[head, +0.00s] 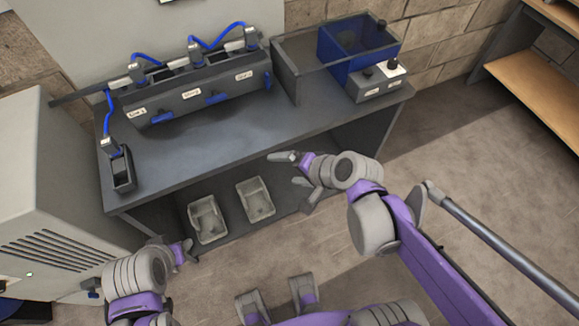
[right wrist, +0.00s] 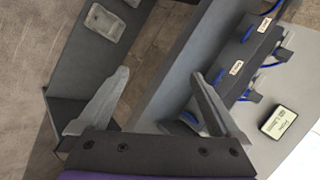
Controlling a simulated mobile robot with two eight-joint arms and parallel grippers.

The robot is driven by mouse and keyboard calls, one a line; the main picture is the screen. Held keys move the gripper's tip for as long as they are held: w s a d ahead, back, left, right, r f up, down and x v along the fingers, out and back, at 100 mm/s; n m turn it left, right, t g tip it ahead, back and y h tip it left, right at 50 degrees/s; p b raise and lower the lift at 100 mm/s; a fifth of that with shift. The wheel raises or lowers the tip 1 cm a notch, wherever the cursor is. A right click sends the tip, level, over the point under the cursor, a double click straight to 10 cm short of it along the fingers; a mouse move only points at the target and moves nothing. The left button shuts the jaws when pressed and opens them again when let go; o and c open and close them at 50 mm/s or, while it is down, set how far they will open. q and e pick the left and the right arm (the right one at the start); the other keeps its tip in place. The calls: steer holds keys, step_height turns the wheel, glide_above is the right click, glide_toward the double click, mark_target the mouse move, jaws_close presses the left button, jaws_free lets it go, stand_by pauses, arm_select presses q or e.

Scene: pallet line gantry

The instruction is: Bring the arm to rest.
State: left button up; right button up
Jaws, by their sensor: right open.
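My right gripper (head: 291,170) is over the front edge of the grey workbench (head: 240,145) in the head view, right of its middle. Its two fingers are spread with nothing between them. The right wrist view shows the same open fingers (right wrist: 160,76), with the bench edge and floor behind. My left gripper (head: 184,251) is low at the left in the head view, in front of the bench's lower left. Its fingers are small and partly hidden, so its opening is unclear.
A grey housing with blue handles and hoses (head: 200,95) stands along the bench's back. A small grey holder (head: 122,170) is at the left end, a blue see-through box (head: 345,55) at the right. Two trays (head: 207,218) sit below. A vented cabinet (head: 45,190) stands left. The bench middle is clear.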

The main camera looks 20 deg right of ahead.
stand_by(0.4)
steer(key=s+d+r+n+g+h+p, duration=0.1)
steer(key=s+d+r+n+h+p, duration=0.2)
steer(key=s+n, duration=0.5)
steer(key=d+n+h+p, duration=0.1)
steer(key=d+h, duration=0.1)
steer(key=d, duration=0.1)
steer(key=shift+n+g+p, duration=0.3)
steer(key=shift+g+p, duration=0.1)
steer(key=shift+s, duration=0.1)
steer(key=shift+a, duration=0.1)
stand_by(1.2)
